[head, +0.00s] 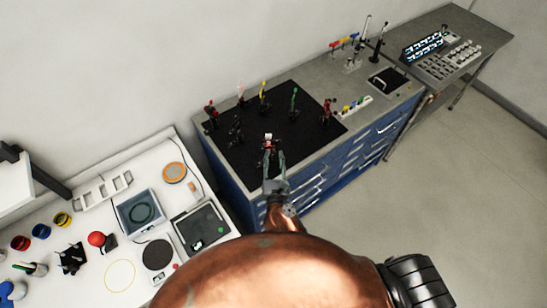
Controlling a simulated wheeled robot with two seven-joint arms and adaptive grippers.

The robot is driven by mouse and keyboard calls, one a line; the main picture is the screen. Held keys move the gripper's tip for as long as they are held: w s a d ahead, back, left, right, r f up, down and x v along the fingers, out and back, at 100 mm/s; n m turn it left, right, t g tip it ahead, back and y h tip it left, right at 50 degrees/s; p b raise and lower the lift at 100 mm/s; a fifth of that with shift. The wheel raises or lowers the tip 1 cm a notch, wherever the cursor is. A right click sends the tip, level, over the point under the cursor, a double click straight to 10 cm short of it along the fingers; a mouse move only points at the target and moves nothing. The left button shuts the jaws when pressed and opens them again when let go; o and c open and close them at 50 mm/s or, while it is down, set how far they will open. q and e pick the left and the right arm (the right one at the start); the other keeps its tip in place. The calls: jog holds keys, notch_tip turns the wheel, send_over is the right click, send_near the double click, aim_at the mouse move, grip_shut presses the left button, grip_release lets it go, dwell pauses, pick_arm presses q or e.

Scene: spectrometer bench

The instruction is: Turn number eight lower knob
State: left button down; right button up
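My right gripper (275,161) is over the front part of the black optics board (250,165). Its two fingers are apart. A small mount with a red body and pale top (268,141) stands just beyond the fingertips, near the left finger. I cannot tell whether they touch. No number or lower knob can be made out on the mount. Several other mounts stand on the board, among them a green one (294,97), a yellow one (263,90) and a red one (328,109). My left gripper is out of view.
The board lies on a blue drawer bench (352,152). A side table at the far right holds a lit display (424,45) and a panel of small controls (451,60). A white table (95,270) with instruments and coloured cups is at the left. My copper-coloured arm covers the bottom middle.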

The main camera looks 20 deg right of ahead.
grip_shut()
jog(key=shift+r+n+p, duration=0.1)
jog(key=shift+n+p, duration=0.3)
jog(key=shift+p, duration=0.1)
jog(key=shift+o, duration=0.2)
grip_release()
jog(key=v, duration=1.2)
